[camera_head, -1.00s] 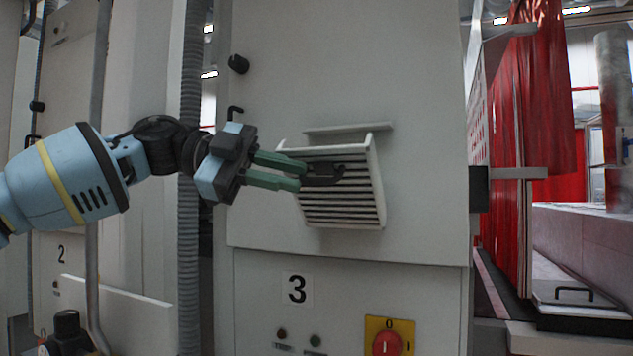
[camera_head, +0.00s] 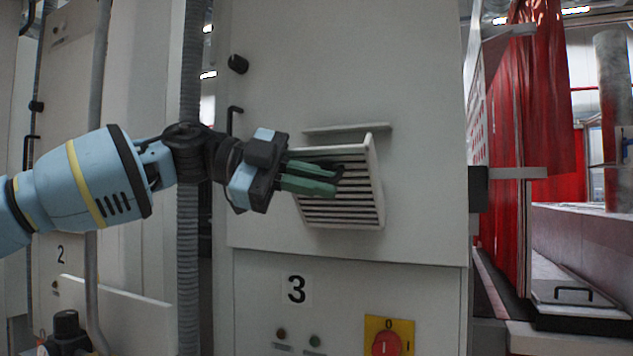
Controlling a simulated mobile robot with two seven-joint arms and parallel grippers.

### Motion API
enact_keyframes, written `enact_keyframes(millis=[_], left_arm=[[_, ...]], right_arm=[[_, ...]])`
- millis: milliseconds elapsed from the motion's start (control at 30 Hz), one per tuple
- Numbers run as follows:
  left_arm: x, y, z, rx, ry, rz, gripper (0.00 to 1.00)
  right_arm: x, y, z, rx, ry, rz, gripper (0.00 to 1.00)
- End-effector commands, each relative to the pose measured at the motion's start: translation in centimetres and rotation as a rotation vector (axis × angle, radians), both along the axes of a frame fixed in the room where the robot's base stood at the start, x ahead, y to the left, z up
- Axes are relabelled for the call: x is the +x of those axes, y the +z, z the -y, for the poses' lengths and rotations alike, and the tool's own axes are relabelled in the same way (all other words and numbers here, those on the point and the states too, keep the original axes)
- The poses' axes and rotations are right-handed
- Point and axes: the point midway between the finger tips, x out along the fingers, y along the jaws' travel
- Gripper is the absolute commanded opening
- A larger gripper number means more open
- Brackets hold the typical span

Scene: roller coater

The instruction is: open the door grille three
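The door grille three (camera_head: 350,212) is a white-framed panel with dark horizontal slats. It sits on the grey cabinet door above the label "3" (camera_head: 297,289), under a narrow ledge. A dark handle (camera_head: 338,172) is on its upper part, mostly hidden behind my fingers. My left gripper (camera_head: 336,182) comes in from the left, its two green fingers at the handle in front of the slats. The fingers look close together, but I cannot tell whether they are shut on the handle. My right gripper is not in view.
A red and yellow rotary switch (camera_head: 388,343) is below right on the cabinet. A grey ribbed hose (camera_head: 188,270) runs vertically behind my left arm. Black door knobs (camera_head: 238,64) are at the upper left. Red curtains (camera_head: 535,90) hang at the right.

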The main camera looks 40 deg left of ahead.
Motion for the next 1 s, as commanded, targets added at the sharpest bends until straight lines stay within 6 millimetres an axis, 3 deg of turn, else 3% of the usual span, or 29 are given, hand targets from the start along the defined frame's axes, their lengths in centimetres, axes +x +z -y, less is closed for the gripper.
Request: enact_keyframes(millis=[167, 400, 667, 700, 733, 1000], left_arm=[[0.0, 0.1, 0.0, -0.001, 0.001, 0.001, 0.00], [0.9, 1.7, -0.3, 0.000, 0.003, 0.003, 0.00], [1.1, 1.5, -0.3, -0.002, 0.001, 0.000, 0.00], [1.1, 1.4, -0.3, -0.002, 0.001, 0.000, 0.13], [1.1, 1.4, -0.3, -0.002, 0.000, 0.000, 0.17], [1.1, 1.5, -0.4, -0.001, 0.000, 0.001, 0.18]], right_arm=[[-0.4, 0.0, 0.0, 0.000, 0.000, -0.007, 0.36], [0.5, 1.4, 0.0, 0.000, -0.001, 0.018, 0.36], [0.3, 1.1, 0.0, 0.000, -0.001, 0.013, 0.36], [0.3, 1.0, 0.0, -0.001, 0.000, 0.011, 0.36], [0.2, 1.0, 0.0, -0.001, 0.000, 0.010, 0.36], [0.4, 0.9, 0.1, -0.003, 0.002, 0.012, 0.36]])
